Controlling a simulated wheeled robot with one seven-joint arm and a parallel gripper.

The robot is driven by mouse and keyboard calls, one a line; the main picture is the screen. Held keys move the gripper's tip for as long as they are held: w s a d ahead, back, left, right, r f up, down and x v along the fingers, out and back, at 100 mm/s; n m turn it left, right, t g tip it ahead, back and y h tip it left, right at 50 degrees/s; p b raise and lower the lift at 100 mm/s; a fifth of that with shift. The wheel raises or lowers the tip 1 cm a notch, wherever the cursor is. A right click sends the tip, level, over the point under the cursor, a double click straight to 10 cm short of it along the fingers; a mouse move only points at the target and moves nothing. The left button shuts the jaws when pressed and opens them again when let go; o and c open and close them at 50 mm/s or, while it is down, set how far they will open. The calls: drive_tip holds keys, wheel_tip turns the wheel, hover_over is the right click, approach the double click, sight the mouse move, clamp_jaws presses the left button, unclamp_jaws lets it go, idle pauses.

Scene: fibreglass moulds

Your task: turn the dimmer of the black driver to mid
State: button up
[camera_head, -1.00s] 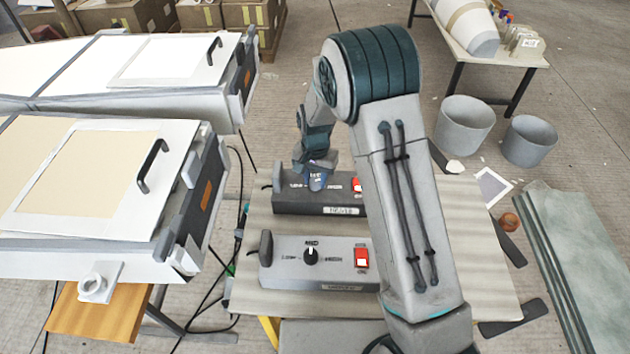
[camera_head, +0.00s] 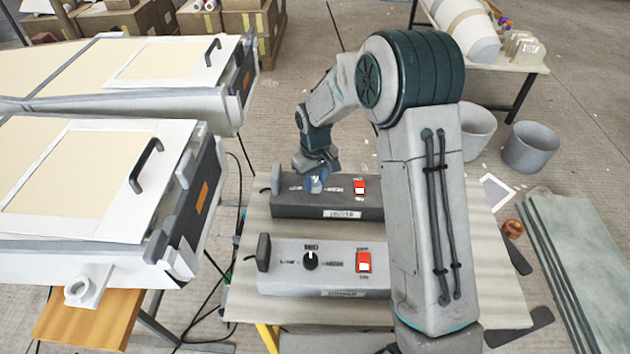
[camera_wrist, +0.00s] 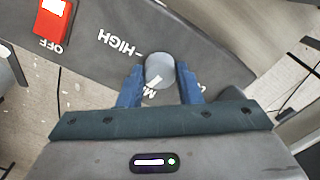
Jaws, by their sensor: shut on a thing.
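The black driver (camera_head: 330,207) is a dark box at the back of the table, with a red switch (camera_head: 359,186) on its right. The knob's white mark points down and slightly left in that view, at the partly hidden label starting with "M". The HIGH label lies to the left of the knob.
A light grey driver (camera_head: 335,280) with a black knob (camera_head: 311,260) and red switch stands in front on the table (camera_head: 243,300). White moulds (camera_head: 100,180) with black handles fill the left. Two grey buckets (camera_head: 530,145) stand on the floor behind right.

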sight(315, 183)
drive_tip(key=shift+n, duration=1.2)
drive_tip(key=o, duration=1)
drive_tip(key=shift+c, duration=0.2)
drive_tip(key=shift+r, duration=0.15)
wheel_tip(315, 183, up, 14)
drive_tip(key=shift+f, duration=0.2)
